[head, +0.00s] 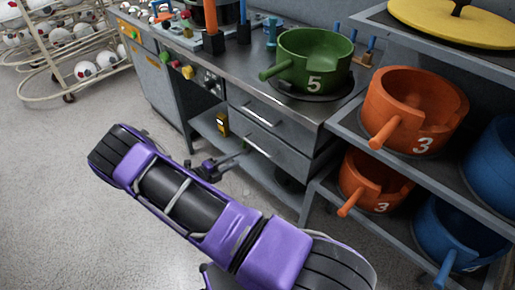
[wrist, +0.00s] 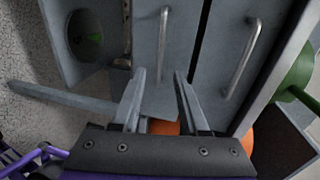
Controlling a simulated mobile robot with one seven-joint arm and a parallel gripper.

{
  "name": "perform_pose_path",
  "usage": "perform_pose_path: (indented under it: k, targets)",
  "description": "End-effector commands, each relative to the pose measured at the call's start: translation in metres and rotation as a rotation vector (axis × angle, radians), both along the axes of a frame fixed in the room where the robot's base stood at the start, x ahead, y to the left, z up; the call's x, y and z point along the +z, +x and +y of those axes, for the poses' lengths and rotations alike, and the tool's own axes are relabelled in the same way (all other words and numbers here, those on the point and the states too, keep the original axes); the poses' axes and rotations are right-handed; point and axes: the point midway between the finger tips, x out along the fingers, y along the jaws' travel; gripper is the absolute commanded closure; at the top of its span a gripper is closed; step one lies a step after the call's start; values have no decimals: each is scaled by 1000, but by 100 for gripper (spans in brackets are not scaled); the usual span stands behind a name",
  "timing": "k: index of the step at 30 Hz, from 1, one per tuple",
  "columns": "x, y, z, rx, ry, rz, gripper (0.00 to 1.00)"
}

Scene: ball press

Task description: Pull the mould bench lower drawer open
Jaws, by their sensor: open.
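The mould bench (head: 293,108) has two grey drawers, one above the other, each with a bar handle. The lower drawer (head: 283,153) looks shut, and its handle (head: 258,147) shows just beyond my gripper (head: 240,155). In the wrist view, which is turned sideways, the lower drawer's handle (wrist: 163,45) lies ahead of my gripper (wrist: 160,76), roughly in line with the gap between the fingers. The fingers are apart with nothing between them, and the handle seems beyond their tips. The upper drawer's handle (wrist: 241,58) is to the right there.
A green pot (head: 308,62) marked 5 stands on the bench top. A shelf rack (head: 333,127) with orange and blue pots stands close on the right. A ball rack (head: 62,57) is at the back left. The floor (head: 65,180) at left is clear.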

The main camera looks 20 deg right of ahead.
Motion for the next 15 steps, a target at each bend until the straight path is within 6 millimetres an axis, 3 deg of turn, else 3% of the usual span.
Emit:
perform_pose_path:
  k: [9, 15]
  targets:
    - [-15, 23, -66, -1, 0, -2, 56]
    - [-21, 35, -96, 0, 0, -2, 56]
